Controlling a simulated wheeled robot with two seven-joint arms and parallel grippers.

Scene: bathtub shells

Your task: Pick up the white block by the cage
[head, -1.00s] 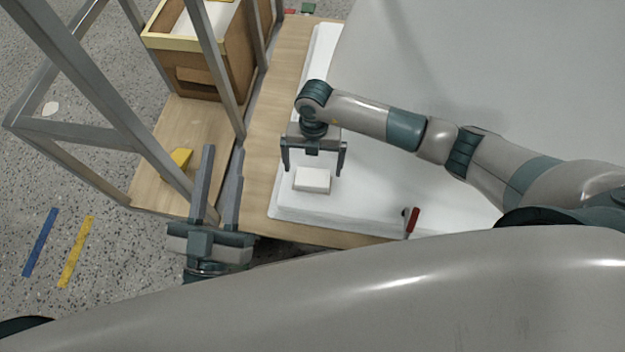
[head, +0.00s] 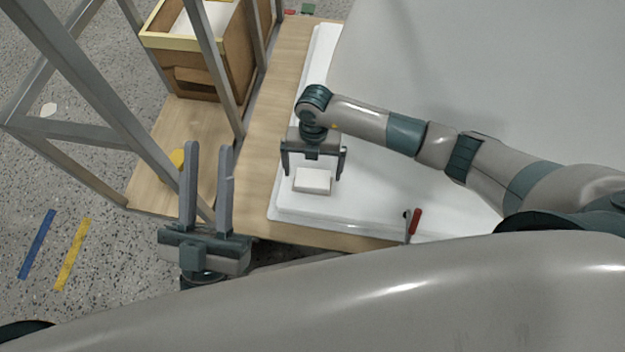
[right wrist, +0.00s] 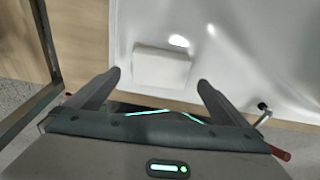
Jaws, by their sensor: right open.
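The white block (head: 312,187) lies flat on the white tub shell (head: 345,214), near its left front corner. It also shows in the right wrist view (right wrist: 162,66), ahead of and between the fingertips. My right gripper (head: 313,172) is open and empty, pointing down over the block, with its fingers on either side. I cannot tell its exact height above the block. In the right wrist view the open jaws (right wrist: 160,80) frame the block's near edge. My left gripper (head: 209,150) is open and empty, beside the grey metal cage (head: 120,95).
A wooden box (head: 215,65) stands on a wooden board (head: 190,120) inside the cage. A yellow object (head: 178,157) lies partly hidden there. A red-handled clamp (head: 413,222) sits at the shell's front edge. Bare shell surrounds the block.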

